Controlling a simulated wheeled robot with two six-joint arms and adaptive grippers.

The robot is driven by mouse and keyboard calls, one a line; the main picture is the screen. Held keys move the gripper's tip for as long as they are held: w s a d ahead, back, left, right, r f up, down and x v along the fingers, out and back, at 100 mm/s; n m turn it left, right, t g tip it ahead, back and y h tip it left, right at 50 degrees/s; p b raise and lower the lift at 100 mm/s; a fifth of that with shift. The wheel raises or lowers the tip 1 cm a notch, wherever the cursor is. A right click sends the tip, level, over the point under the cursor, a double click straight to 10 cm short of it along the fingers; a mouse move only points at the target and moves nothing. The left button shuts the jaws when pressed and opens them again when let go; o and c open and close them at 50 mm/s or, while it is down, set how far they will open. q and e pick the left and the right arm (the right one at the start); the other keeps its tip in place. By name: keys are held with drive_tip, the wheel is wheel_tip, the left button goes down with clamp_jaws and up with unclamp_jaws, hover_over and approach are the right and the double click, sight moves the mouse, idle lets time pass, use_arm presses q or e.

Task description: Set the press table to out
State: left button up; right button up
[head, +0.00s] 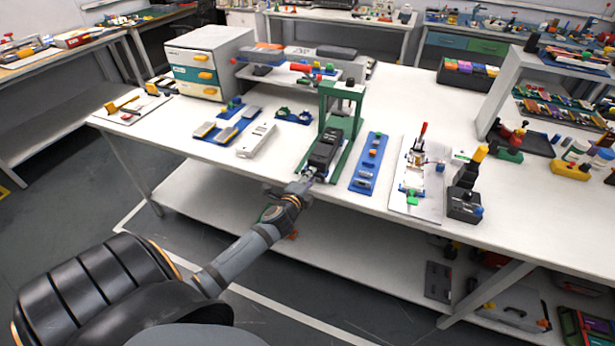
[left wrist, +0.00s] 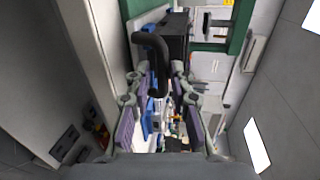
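The press (head: 338,105) has a green frame and stands near the front edge of the white bench. Its black table (head: 325,149) lies low between the green rails, reaching toward the front edge; its exact slide position is hard to tell. My left gripper (head: 308,178) is at the front end of this table. In the left wrist view, a black bent handle (left wrist: 155,50) extends from the black press body (left wrist: 174,32) in front of my left gripper (left wrist: 158,85). The fingers, with purple pads, are apart on either side of the handle's line. My right gripper is out of view.
A blue strip with small parts (head: 369,163) lies right of the press. A white board with a toggle clamp (head: 417,185) and a black device (head: 465,200) stand farther right. A pale box (head: 256,139) and blue trays (head: 226,127) lie left. A drawer cabinet (head: 197,70) stands behind.

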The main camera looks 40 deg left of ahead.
use_arm(q)
drive_tip(key=v, duration=1.2)
drive_tip(key=s+a+f+n+g, duration=0.2)
drive_tip(key=s+f+n+g, duration=0.15)
drive_tip(key=f, duration=0.75)
drive_tip(key=s+a+f+n+g+p, duration=0.15)
drive_tip(key=s+f, duration=0.35)
drive_tip(key=f, duration=0.6)
drive_tip(key=s+a+f+n+g+b, duration=0.1)
drive_tip(key=s+a+f+n+g, duration=0.3)
drive_tip(key=f, duration=0.7)
drive_tip(key=s+d+f+n+g+h, duration=0.1)
drive_tip(key=s+d+f+n, duration=0.1)
drive_tip(key=s+d+f, duration=0.2)
drive_tip(key=s+d+f+n+g+h, duration=0.1)
drive_tip(key=s+d+f, duration=0.3)
drive_tip(key=s, duration=0.6)
drive_tip(key=s+d+f+n+g+h+p, duration=0.1)
drive_tip(key=s+d+f+n+g, duration=0.2)
drive_tip(key=s+d+f, duration=0.2)
drive_tip(key=s+f, duration=0.2)
drive_tip(key=s, duration=0.1)
drive_tip(key=shift+f, duration=0.15)
